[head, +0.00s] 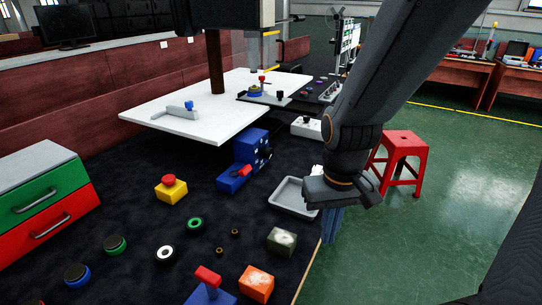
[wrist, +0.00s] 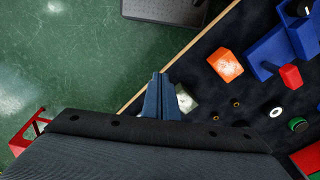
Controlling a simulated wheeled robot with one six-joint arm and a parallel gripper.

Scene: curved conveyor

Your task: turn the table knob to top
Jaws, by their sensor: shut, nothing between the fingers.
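My gripper (head: 331,226) points down at the right edge of the dark table, its blue fingers together and empty. In the wrist view its shut fingertips (wrist: 160,78) show near the table edge. A dark round knob (wrist: 303,9) on a blue block shows at the top right of the wrist view, cut by the frame, well apart from the gripper. In the head view a white box with a small dark knob (head: 306,119) stands at the table's far right. I cannot tell which is the table knob, or which way either points.
A grey tray (head: 294,196) lies just left of my gripper. A grey-green block (head: 282,241) and an orange block (head: 256,283) stand nearby. A red lever (head: 208,276) on a blue base stands at the front. A red stool (head: 402,150) is on the floor right.

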